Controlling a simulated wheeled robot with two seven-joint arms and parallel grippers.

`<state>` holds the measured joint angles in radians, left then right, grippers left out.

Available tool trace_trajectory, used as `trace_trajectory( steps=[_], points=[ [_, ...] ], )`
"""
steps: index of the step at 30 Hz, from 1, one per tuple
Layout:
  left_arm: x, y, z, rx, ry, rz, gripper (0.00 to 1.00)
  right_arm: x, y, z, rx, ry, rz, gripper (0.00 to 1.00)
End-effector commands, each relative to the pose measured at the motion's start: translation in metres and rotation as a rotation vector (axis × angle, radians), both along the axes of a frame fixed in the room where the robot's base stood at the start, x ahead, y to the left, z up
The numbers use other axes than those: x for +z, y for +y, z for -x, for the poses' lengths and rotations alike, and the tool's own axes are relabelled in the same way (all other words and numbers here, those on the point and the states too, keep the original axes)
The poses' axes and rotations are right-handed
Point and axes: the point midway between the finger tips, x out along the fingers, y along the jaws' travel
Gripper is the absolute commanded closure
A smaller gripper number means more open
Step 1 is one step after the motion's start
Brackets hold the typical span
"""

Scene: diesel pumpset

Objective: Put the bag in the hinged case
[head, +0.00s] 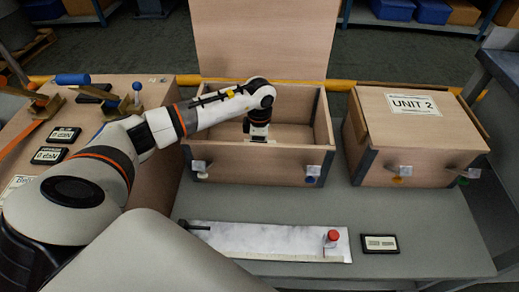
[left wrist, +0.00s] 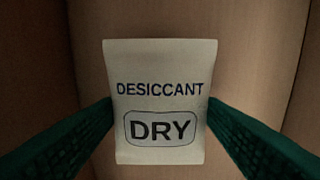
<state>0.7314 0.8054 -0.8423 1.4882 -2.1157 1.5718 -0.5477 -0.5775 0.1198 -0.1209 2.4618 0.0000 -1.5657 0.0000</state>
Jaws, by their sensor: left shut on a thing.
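The bag (left wrist: 160,70) is a white sachet printed "DESICCANT" and "DRY". My left gripper (left wrist: 160,122) is shut on it, with a green finger at each side edge. The hinged case (head: 255,166) is a light wooden box with its lid (head: 262,40) standing open at the back. In the head view my left arm reaches over the case, and the left gripper (head: 258,138) points down inside its walls. The bag and fingertips are hidden there behind the front wall. In the left wrist view, wooden surfaces surround the bag. My right gripper is not in view.
A closed wooden case (head: 415,155) labelled "UNIT 2" stands to the right. A white strip (head: 265,240) with a red-capped item (head: 332,238) and a dark labelled device (head: 380,243) lie in front. A wooden bench with tools (head: 110,95) is at left.

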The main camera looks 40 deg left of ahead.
Motion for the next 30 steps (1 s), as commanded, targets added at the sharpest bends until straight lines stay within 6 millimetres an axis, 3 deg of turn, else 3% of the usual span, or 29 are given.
trace_trajectory(
  steps=[4,14,15,19,30],
  points=[
    [-0.022,0.000,0.000,0.001,0.001,0.000,0.62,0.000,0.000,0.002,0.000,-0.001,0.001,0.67],
    [-0.025,0.000,0.000,0.000,0.001,-0.001,0.62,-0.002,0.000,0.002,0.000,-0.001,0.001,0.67],
    [-0.025,0.000,0.000,0.000,0.001,-0.001,0.35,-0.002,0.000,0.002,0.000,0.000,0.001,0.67],
    [-0.024,0.000,0.000,0.000,0.001,-0.001,0.15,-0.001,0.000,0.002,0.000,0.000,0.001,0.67],
    [-0.018,0.000,0.000,0.000,-0.001,-0.001,0.15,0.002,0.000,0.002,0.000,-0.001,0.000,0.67]
  ],
)
